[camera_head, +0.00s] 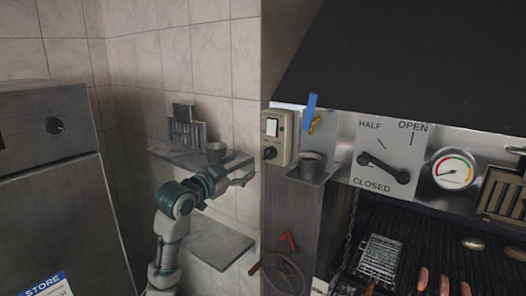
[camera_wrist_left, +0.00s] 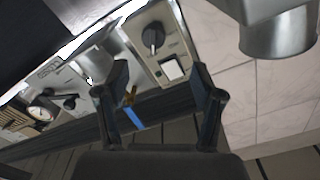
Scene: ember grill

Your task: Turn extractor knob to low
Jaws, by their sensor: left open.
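The extractor control box (camera_head: 280,138) is a beige panel on the pillar's front, with a white switch (camera_head: 272,127) above a black round knob (camera_head: 270,153). In the left wrist view the knob (camera_wrist_left: 153,38) and the white switch (camera_wrist_left: 172,69) show beyond the fingers, the picture being turned over. My left gripper (camera_head: 247,170) is open and empty, left of the box and a little lower than the knob, apart from it. Its two fingers (camera_wrist_left: 160,85) also frame the lower part of the wrist view. The knob's markings are too small to read. My right gripper is not in view.
A damper lever (camera_head: 385,168) and a gauge (camera_head: 453,169) are farther right. A wall shelf (camera_head: 180,155) stands behind my arm.

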